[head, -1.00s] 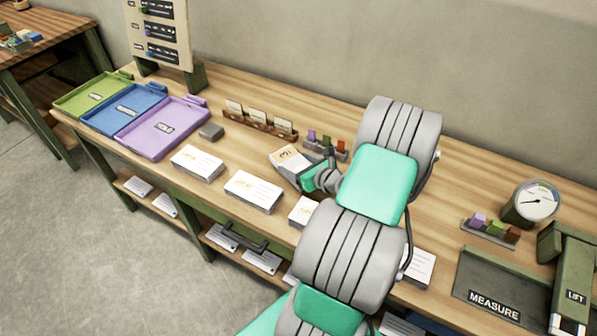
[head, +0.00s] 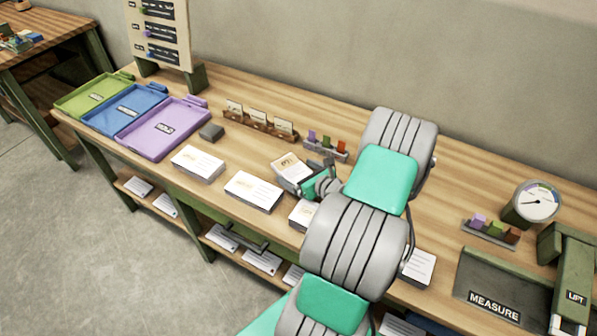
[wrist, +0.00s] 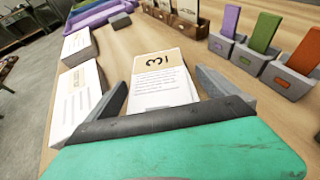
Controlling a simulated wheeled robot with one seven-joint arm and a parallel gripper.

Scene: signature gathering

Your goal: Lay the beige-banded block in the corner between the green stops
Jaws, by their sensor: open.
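A pale block (head: 289,166) with a printed top lies on the bench near the middle; it also shows in the wrist view (wrist: 162,80) with a dark mark like a 3 and lines of text. My gripper (head: 314,183) is open, its grey fingers on either side of this block in the wrist view (wrist: 160,88). Contact cannot be told. The block's near end is hidden by my gripper. I cannot clearly make out a corner between green stops.
White paper stacks (head: 254,190) line the front edge. Green, blue and purple trays (head: 158,142) stand left, beside a small grey block (head: 211,132). Behind are a wooden card rack (head: 259,127) and coloured tabs in holders (head: 326,144). A dial (head: 535,202) and a MEASURE plate (head: 490,280) are right.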

